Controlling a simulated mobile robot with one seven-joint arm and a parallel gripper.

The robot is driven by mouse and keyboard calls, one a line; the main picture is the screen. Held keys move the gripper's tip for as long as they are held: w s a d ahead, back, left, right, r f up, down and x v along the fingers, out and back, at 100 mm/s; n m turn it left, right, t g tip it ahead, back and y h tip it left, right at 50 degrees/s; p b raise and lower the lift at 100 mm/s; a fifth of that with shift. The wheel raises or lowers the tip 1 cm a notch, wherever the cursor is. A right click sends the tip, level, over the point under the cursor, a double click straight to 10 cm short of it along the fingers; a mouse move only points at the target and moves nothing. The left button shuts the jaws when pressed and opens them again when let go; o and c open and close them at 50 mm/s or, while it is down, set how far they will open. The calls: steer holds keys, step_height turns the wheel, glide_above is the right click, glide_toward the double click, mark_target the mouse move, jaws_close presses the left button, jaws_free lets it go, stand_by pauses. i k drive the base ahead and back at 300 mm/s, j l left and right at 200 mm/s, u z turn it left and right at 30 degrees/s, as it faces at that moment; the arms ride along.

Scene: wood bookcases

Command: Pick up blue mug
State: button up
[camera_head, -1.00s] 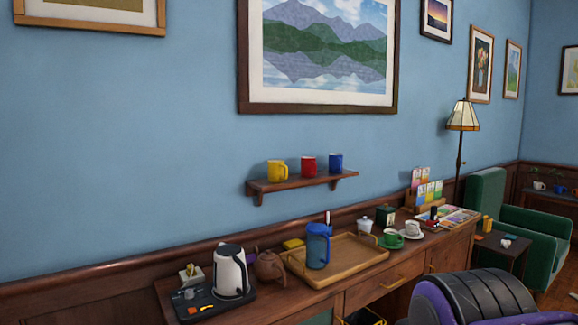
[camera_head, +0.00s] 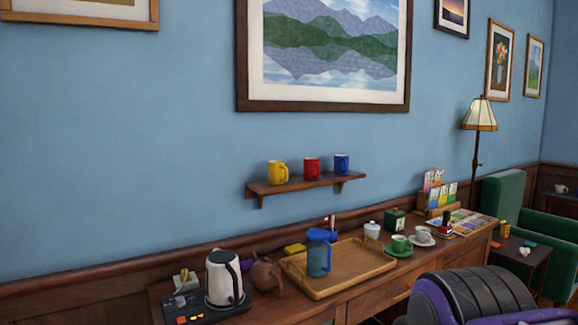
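The blue mug (camera_head: 342,163) stands upright at the right end of a small wooden wall shelf (camera_head: 300,186). A red mug (camera_head: 312,168) stands to its left, and a yellow mug (camera_head: 276,172) is at the left end. The mugs stand apart from each other. A dark and purple part of my own arm shows at the bottom right. My gripper is not in view.
Below the shelf is a sideboard with a white kettle (camera_head: 223,278), a brown teapot (camera_head: 265,275), a wooden tray (camera_head: 350,262) and a translucent blue pitcher (camera_head: 318,254).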

mark_target(341, 161)
steer(key=i+l+u, duration=0.1)
steer(key=i+l, duration=0.15)
steer(key=i+l+u, duration=0.1)
steer(key=l, duration=0.35)
steer(key=i+l+u, duration=0.1)
steer(key=i+l, duration=0.2)
steer(key=i+l+u, duration=0.15)
steer(key=l, duration=0.3)
steer(key=i+l+u, duration=0.1)
steer(key=i+l, duration=0.15)
steer(key=l, duration=0.15)
steer(key=i+l+u, duration=0.1)
steer(key=l, duration=0.3)
steer(key=i+l+u, duration=0.1)
steer(key=l, duration=0.35)
steer(key=i+l+u, duration=0.1)
steer(key=i+l, duration=0.15)
steer(key=l, duration=0.2)
steer(key=k+u, duration=0.1)
steer(key=u, duration=0.4)
steer(key=i+l+z, duration=0.2)
steer(key=l+z, duration=0.25)
